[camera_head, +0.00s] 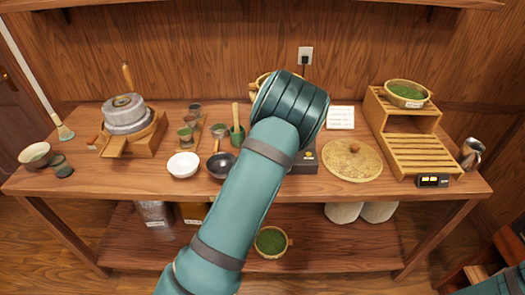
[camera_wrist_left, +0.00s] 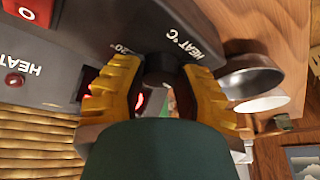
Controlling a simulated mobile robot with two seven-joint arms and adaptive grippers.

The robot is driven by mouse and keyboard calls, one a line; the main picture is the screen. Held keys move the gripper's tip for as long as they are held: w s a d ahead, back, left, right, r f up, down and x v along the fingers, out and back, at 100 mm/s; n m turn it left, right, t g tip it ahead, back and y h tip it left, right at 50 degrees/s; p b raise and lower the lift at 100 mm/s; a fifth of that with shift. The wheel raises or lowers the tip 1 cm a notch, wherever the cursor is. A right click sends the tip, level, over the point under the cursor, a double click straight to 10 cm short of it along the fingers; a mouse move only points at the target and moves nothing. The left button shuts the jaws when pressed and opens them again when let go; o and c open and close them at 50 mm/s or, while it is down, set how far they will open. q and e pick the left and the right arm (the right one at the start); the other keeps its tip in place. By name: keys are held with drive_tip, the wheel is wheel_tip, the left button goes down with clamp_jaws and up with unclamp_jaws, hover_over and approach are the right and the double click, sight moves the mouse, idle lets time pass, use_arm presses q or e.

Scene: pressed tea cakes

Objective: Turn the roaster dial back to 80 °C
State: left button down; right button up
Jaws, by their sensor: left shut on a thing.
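The roaster (camera_head: 306,162) is a dark box on the table, mostly hidden behind my left arm in the head view. In the left wrist view its dark panel (camera_wrist_left: 130,32) shows the words HEAT °C and a 20° mark. The dark round dial (camera_wrist_left: 161,68) is between the yellow fingers of my left gripper (camera_wrist_left: 160,76), which is shut on it. The dial's pointer cannot be made out. A red-lit display (camera_wrist_left: 89,82) beside it is partly covered by a finger, and its reading cannot be told. My right gripper is not in view.
A woven round lid (camera_head: 352,162) lies right of the roaster. A black bowl (camera_head: 221,165) and a white bowl (camera_head: 184,165) stand to its left. A stone mill (camera_head: 126,115) is at the left, a wooden rack (camera_head: 408,130) at the right. The table's front edge is mostly clear.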

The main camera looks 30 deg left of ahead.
use_arm(q)
drive_tip(key=shift+d+f, duration=0.1)
drive_tip(key=c, duration=0.6)
unclamp_jaws()
drive_tip(key=shift+r, duration=0.2)
drive_tip(key=v, duration=1.1)
drive_tip(key=shift+d+r, duration=0.15)
drive_tip(key=shift+r, duration=0.2)
